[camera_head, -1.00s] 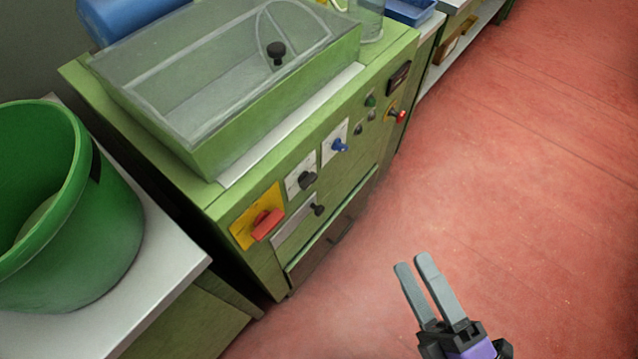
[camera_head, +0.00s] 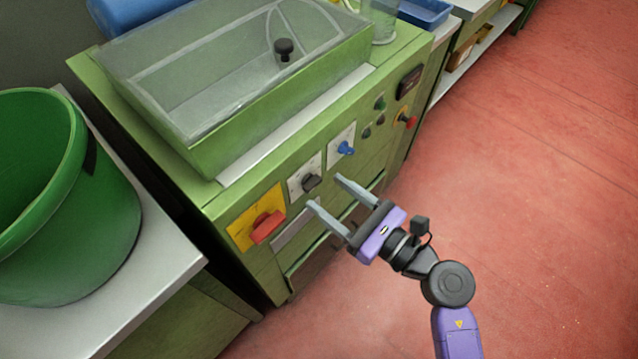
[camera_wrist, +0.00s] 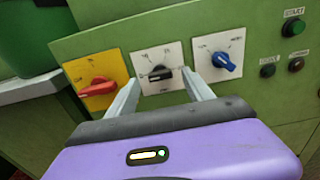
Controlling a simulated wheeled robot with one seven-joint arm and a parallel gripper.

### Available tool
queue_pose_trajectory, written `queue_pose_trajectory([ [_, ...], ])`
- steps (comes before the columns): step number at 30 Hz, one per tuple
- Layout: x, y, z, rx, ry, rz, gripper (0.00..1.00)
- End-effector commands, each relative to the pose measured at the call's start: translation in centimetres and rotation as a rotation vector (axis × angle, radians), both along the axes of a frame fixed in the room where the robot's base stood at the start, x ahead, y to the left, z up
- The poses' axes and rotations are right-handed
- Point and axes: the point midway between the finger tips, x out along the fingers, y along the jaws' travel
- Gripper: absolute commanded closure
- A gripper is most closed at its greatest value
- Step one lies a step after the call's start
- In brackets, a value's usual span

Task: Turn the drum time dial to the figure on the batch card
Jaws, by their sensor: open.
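A black knob (camera_head: 311,182) sits on a white plate with marks around it, on the green machine's front panel. It looks like the time dial. In the wrist view the black knob (camera_wrist: 160,74) shows between my fingers, its bar roughly level; the figures are too small to read surely. My gripper (camera_head: 326,190) is open and empty, its fingers pointing at the panel in front of this knob. In the wrist view my gripper (camera_wrist: 160,80) has a finger at either side of the plate; contact cannot be told. I cannot make out a batch card.
A red switch on a yellow plate (camera_head: 240,233) is left of the dial, a blue knob (camera_head: 346,148) right of it. Small buttons and a red stop button (camera_head: 408,120) lie further right. A green bucket (camera_head: 90,235) stands left. The red floor (camera_head: 540,220) is clear.

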Motion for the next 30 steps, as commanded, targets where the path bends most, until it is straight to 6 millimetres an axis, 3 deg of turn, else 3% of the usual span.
queue_pose_trajectory([
  [7, 1.8, 2.4, 0.1, 0.002, 0.001, 0.001, 0.40],
  [18, 2.1, 2.8, 0.0, 0.003, 0.002, 0.000, 0.40],
  [27, 2.1, 2.8, 0.0, 0.003, 0.002, 0.000, 0.99],
  [30, 2.1, 2.8, 0.0, 0.003, 0.003, 0.000, 1.00],
])
